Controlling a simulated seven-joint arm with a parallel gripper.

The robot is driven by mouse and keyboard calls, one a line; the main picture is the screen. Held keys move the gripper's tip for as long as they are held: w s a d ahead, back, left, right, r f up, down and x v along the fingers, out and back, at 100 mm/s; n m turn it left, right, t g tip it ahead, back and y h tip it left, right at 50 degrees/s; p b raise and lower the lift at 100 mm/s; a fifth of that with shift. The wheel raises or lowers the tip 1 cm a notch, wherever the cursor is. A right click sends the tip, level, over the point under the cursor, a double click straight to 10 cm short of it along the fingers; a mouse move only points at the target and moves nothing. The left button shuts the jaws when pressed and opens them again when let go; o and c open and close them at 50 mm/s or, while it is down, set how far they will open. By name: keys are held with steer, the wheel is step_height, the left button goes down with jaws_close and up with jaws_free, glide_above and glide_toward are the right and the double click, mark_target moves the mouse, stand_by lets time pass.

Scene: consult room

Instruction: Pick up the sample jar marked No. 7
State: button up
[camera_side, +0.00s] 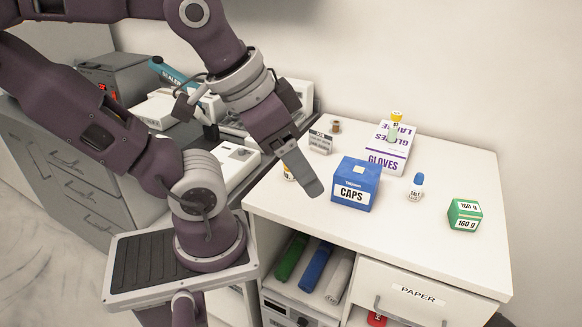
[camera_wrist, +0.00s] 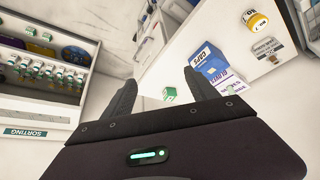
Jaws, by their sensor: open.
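A small jar with a yellow lid (camera_wrist: 256,20) shows at the top right of the wrist view. Its label appears to start with "No.", but the number is too small to be sure of. In the side view the jar (camera_side: 288,173) stands on the white table, mostly hidden behind my gripper (camera_side: 309,183). In the wrist view my gripper (camera_wrist: 158,77) is open, with its two dark fingers apart and nothing held between them. The jar is outside the fingers, off to their right in that view.

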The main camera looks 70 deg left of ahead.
steer(key=w+a+f+m+y, duration=0.2)
steer(key=a+f+m+y, duration=0.3)
steer(key=f+m+y, duration=0.1)
steer(key=w+a+f+m+g+y, duration=0.1)
steer(key=a+f+m+y, duration=0.4)
steer(key=a+f+m, duration=0.1)
steer(key=w+a+f+m+y, duration=0.2)
steer(key=a+f+m+y, duration=0.4)
steer(key=f+m, duration=0.2)
steer(key=shift+w+a+f+g+y, duration=0.2)
steer(key=shift+w+f+g+y, duration=0.1)
steer(key=shift+f+g, duration=0.1)
steer(key=shift+m, duration=0.3)
steer(key=x, duration=1.1)
steer(key=shift+w+a+f, duration=0.1)
steer(key=shift+w+f, duration=0.15)
steer(key=shift+w+a, duration=0.15)
steer(key=shift+a, duration=0.25)
steer(key=c, duration=1.5)
